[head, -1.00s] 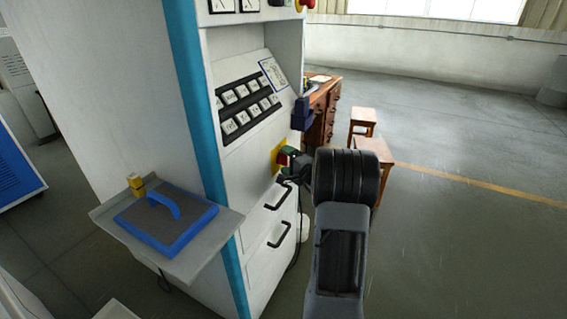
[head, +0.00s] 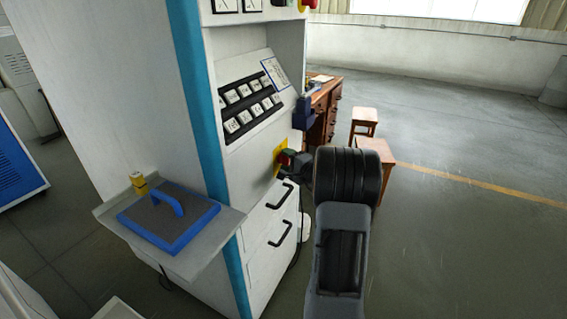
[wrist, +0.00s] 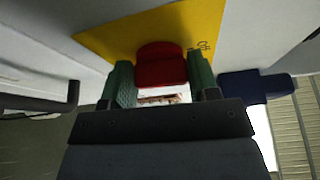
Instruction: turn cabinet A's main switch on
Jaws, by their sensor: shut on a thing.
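Cabinet A's main switch is a red handle (wrist: 160,64) on a yellow plate (wrist: 120,40), seen in the wrist view. The plate also shows in the head view (head: 277,161) on the white cabinet front (head: 245,165), below the sloped button panel. My gripper (wrist: 160,85) has its green fingers on either side of the red handle and is shut on it. In the head view my gripper (head: 287,157) hides most of the handle. Small black lettering stands on the plate by the right finger. I cannot tell the switch position for sure.
Two black drawer handles (head: 280,196) are just below the switch. A dark blue part (head: 302,114) juts from the cabinet's right edge, close to my gripper. A side shelf (head: 205,250) holds a blue-framed pad (head: 185,240). Stools (head: 374,155) and open floor lie right.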

